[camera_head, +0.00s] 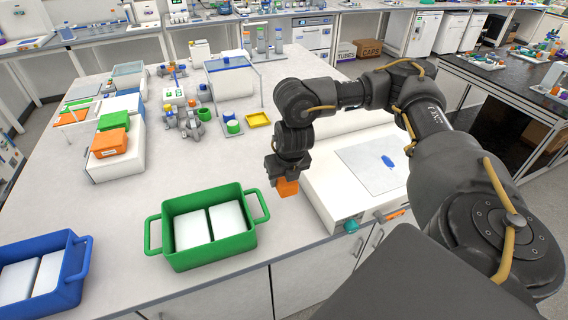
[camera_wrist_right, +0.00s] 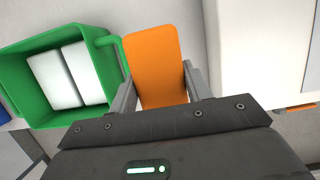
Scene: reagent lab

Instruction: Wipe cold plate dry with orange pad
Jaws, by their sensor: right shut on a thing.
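The orange pad (camera_head: 288,187) is held in my right gripper (camera_head: 283,177), which is shut on it. In the right wrist view the orange pad (camera_wrist_right: 154,62) sits between the two fingers of the right gripper (camera_wrist_right: 158,90). The pad is above the table, between the green bin and the cold plate. The cold plate (camera_head: 348,165) is a white unit with a grey square top, at the right of the table. A blue wet patch (camera_head: 388,161) lies on its top. My right arm passes over the plate's far part and hides some of it. My left gripper is not in view.
A green bin (camera_head: 168,247) with two white blocks stands left of the pad, close to it. A blue bin (camera_head: 76,287) is at the far left front. Bottles, trays and small labware stand further back. A teal knob (camera_head: 351,226) is on the cold plate's front.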

